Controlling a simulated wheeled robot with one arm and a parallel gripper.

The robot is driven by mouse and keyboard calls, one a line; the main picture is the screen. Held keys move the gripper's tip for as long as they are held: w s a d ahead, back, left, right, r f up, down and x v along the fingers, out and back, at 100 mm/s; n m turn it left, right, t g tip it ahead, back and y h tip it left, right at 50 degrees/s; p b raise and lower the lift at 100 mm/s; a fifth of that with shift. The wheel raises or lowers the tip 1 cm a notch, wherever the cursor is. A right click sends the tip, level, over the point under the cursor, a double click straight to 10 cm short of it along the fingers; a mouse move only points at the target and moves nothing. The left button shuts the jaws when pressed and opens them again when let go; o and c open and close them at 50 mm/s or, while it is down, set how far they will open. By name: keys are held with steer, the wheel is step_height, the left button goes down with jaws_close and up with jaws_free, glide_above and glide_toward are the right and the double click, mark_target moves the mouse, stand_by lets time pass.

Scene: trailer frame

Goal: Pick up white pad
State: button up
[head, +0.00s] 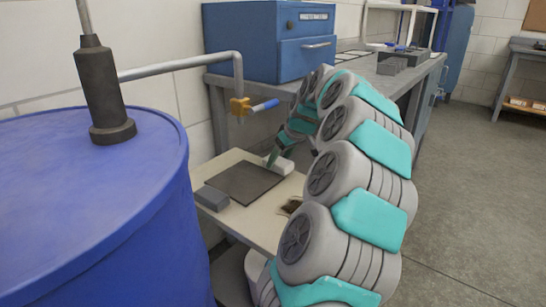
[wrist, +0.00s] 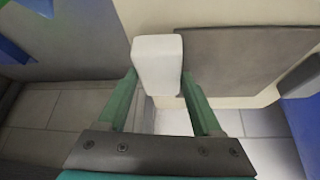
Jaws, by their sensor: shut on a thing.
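The white pad (wrist: 157,62) is a small pale block with rounded edges. In the wrist view it sits between the two green fingers of my gripper (wrist: 160,85), which are shut on it. In the head view the white pad (head: 281,165) is at the far edge of a cream-topped table (head: 262,223). My gripper (head: 272,158) reaches it there from above, and my arm hides part of the surroundings. I cannot tell whether the pad touches the tabletop.
A dark flat mat (head: 244,183) lies on the cream table, with a grey block (head: 212,198) at its left corner. A large blue drum (head: 80,210) stands at the left. A workbench (head: 395,78) with a blue cabinet (head: 270,40) stands behind. Floor at the right is clear.

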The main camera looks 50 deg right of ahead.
mark_target(286, 165)
steer(key=s, duration=0.3)
steer(key=shift+s+a, duration=0.2)
steer(key=shift+s, duration=0.05)
steer(key=shift+s+r, duration=0.1)
steer(key=shift+r, duration=0.15)
step_height(286, 165, up, 13)
steer(key=shift+r, duration=0.2)
steer(key=o, duration=0.8)
steer(key=shift+c, duration=0.2)
steer(key=c, duration=0.6)
steer(key=shift+c, duration=0.2)
